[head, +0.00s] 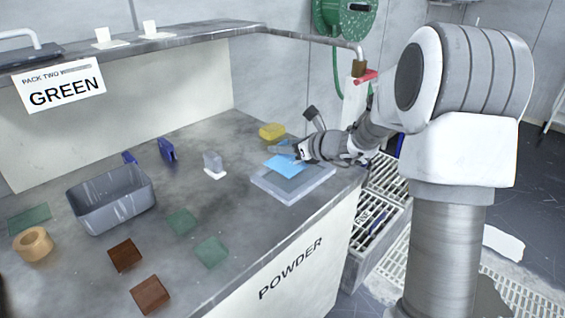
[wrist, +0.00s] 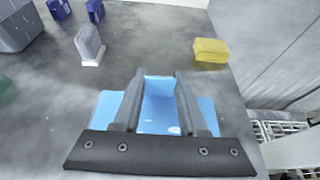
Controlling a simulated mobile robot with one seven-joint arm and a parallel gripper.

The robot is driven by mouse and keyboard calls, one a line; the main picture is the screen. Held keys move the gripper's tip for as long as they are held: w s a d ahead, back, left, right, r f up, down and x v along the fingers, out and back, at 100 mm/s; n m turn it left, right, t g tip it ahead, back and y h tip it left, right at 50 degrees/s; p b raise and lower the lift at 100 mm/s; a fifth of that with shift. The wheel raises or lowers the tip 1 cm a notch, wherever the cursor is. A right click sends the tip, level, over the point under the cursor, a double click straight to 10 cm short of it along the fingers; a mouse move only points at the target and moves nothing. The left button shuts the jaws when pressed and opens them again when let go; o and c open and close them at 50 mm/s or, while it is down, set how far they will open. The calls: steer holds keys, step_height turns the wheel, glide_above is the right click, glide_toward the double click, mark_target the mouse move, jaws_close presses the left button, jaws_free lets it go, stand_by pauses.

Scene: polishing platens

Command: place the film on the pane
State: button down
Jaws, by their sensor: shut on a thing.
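The film is a light blue sheet (head: 286,166), over the back part of the pane, a pale grey slab (head: 289,195) near the counter's right end. My gripper (head: 298,153) is at the film's back right edge and shut on it. In the wrist view the film (wrist: 105,107) spreads out to both sides of the fingers (wrist: 159,92), with a blue part showing between them. I cannot tell whether the film touches the pane or hangs just above it. The pane is not clearly visible in the wrist view.
A yellow block (head: 272,131) lies behind the pane. A grey brush-like piece with a white base (head: 213,163) stands to its left. A grey bin (head: 112,198), green squares (head: 211,252), brown blocks (head: 150,294) and a tan ring (head: 33,244) lie farther left.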

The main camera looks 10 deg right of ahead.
mark_target(284, 157)
steer(key=shift+f+b, duration=0.75)
steer(key=shift+f, duration=1.2)
steer(key=shift+f, duration=0.2)
steer(key=shift+c, duration=2.3)
jaws_free()
steer(key=shift+r, duration=0.2)
steer(key=shift+s+d+r, duration=0.15)
steer(key=shift+r, duration=0.05)
steer(key=p+v, duration=0.2)
steer(key=v, duration=0.9)
steer(key=shift+s+d+f, duration=0.1)
steer(key=shift+s+d, duration=0.05)
steer(key=shift+s, duration=0.1)
